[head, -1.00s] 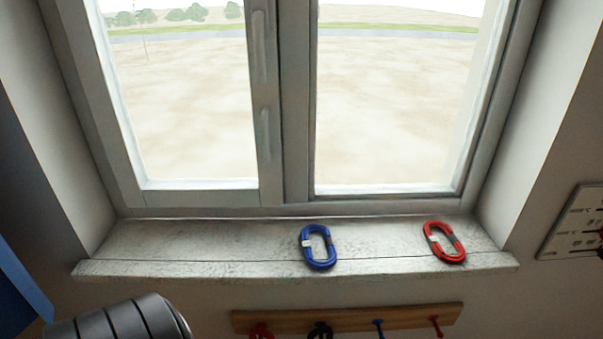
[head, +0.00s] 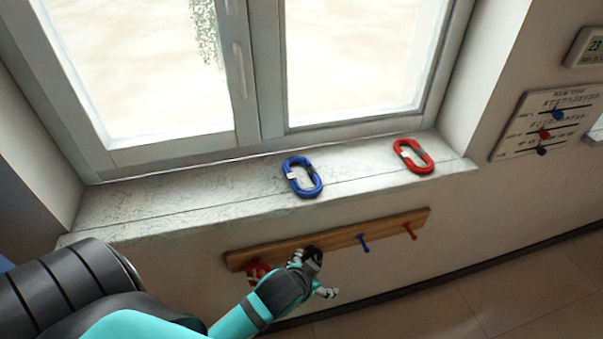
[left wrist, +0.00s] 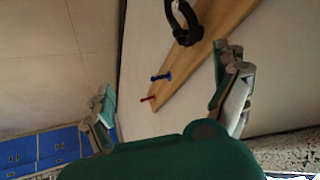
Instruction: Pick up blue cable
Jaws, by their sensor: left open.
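The blue cable (head: 290,182) is a coiled oval loop lying on the window sill (head: 140,203), left of the red cable (head: 427,160). My left gripper (head: 322,277) is in front of the wall below the sill, by the peg rack, lower than the blue cable and apart from it. In the left wrist view its two fingers (left wrist: 168,70) are spread wide with nothing between them. The blue cable does not show in the left wrist view. My right gripper is not in view.
A black loop (left wrist: 183,22) hangs close to my left gripper. A wall panel (head: 545,122) is at right. The sill between both cables is clear.

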